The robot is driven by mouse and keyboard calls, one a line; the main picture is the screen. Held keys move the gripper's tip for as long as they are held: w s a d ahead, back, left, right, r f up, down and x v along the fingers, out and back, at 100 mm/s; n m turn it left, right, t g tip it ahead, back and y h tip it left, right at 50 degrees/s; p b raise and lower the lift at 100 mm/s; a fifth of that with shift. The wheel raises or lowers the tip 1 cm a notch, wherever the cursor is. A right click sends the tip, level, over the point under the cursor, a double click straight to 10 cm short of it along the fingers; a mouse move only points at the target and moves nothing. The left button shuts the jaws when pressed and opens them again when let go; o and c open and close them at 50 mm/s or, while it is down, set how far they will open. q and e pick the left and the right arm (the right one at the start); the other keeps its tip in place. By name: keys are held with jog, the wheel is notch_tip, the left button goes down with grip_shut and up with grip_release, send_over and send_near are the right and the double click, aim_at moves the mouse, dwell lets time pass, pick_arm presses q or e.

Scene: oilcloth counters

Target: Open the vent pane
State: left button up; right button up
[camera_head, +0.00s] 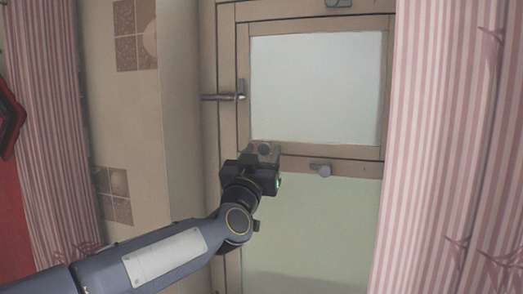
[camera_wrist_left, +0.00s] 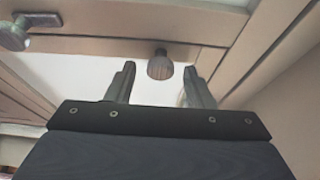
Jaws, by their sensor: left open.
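The vent pane (camera_head: 315,90) looks like the upper framed pane of pale glass in the beige window, and it appears closed. A lever handle (camera_head: 222,97) sticks out to the left at its left side. My left gripper (camera_head: 263,155) is open at the pane's lower left corner, below the handle. A round knob (camera_head: 264,149) shows at the fingertips. In the left wrist view the same knob (camera_wrist_left: 160,65) appears between the two spread fingers; I cannot tell whether they touch it. My right gripper is not in view.
A second knob (camera_head: 321,170) sits on the rail right of my gripper, and another fitting (camera_head: 338,3) is at the top edge. A lower glass pane (camera_head: 312,235) is below. Pink striped curtains (camera_head: 440,150) hang at right and left (camera_head: 52,130). A tiled wall (camera_head: 125,125) is at left.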

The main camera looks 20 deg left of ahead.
pick_arm(q)
jog(key=shift+c, duration=0.3)
grip_shut()
